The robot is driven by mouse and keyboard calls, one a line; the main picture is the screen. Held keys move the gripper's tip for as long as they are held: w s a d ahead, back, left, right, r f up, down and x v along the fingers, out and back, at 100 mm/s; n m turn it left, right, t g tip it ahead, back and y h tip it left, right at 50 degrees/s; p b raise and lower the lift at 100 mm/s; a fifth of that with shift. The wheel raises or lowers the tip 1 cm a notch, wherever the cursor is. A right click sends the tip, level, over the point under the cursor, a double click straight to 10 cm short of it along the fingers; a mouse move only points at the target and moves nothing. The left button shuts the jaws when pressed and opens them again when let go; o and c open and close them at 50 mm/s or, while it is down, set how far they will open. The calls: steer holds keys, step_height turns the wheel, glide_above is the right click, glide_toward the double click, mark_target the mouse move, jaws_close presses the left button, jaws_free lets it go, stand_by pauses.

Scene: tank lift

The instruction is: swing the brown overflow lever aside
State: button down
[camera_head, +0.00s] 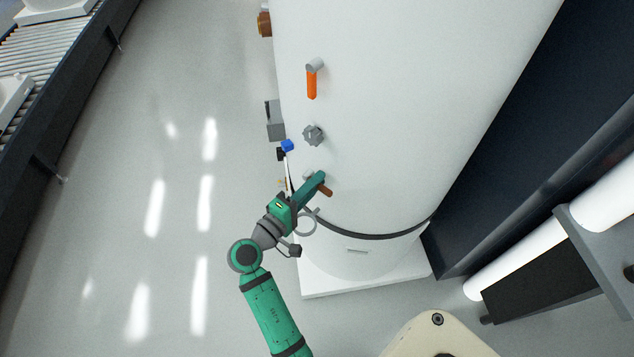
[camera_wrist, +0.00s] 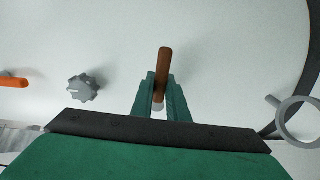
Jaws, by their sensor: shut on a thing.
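The brown overflow lever (camera_wrist: 164,66) shows in the wrist view between the two green fingers of my gripper (camera_wrist: 160,92). The fingers are shut on it, and its brown end sticks out past them. In the head view the brown lever (camera_head: 326,190) shows just right of my gripper (camera_head: 319,181), low on the front of the white tank (camera_head: 400,110). The lever's pivot is largely hidden by my gripper.
An orange lever (camera_head: 312,84) and a grey knob (camera_head: 313,135) sit higher on the tank. A grey ring (camera_wrist: 298,122) is to the right in the wrist view. A small blue part (camera_head: 287,145) is at the tank's left edge. Floor to the left is clear up to a conveyor (camera_head: 50,90).

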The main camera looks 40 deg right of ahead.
steer(key=c, duration=1.7)
jaws_free()
steer(key=shift+s, duration=0.2)
steer(key=shift+w, duration=0.1)
steer(key=a, duration=0.7)
steer(key=s+a, duration=0.1)
steer(key=a, duration=0.2)
steer(key=shift+a, duration=0.4)
